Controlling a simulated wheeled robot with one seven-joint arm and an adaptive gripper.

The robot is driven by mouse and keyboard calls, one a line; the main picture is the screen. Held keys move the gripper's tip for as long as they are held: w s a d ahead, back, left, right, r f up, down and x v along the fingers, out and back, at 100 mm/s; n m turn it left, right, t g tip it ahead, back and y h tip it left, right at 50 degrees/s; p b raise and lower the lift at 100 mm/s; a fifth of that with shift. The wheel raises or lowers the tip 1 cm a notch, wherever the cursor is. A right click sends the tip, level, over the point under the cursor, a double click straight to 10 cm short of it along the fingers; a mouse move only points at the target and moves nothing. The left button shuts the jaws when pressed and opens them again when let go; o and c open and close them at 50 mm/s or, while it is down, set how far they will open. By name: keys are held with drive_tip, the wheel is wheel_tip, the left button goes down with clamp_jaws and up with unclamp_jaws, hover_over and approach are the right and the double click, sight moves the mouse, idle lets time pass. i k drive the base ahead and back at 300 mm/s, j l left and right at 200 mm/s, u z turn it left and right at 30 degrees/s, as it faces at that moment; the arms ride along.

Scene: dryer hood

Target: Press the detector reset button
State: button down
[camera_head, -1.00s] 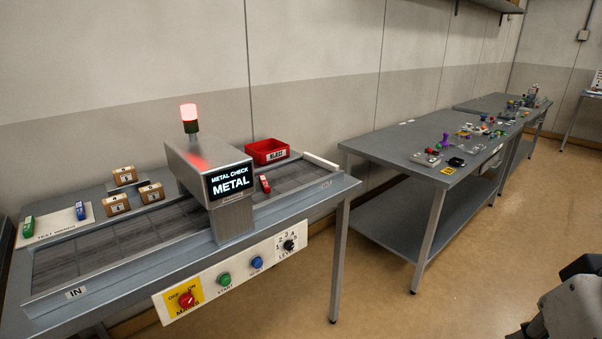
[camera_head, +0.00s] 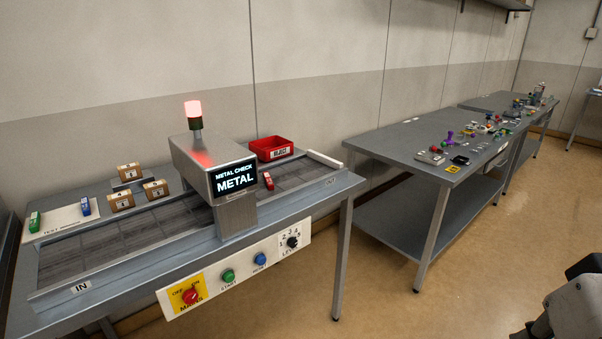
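The metal detector (camera_head: 213,165) is a grey hood over a conveyor; its display reads "METAL CHECK METAL". A beacon (camera_head: 194,110) on top glows red. On the white front panel (camera_head: 300,258) are a red mains switch (camera_head: 190,296) on a yellow plate, a green start button (camera_head: 228,275), a blue button (camera_head: 260,259) whose label is too small to read surely, and a black level knob (camera_head: 292,242). A red wand (camera_head: 268,180) lies on the belt just right of the hood. My gripper's fingertips are not visible; a dark part of my arm shows at the lower right, far from the panel.
A red reject bin (camera_head: 271,148) stands behind the belt. Several small boxes (camera_head: 122,201) and a tray (camera_head: 58,222) with a green and a blue wand are at the left. A second bench (camera_head: 380,152) with many small items stands at the right. The floor (camera_head: 480,260) in front is clear.

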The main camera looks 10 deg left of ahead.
sight(261, 260)
drive_tip(key=u, duration=0.85)
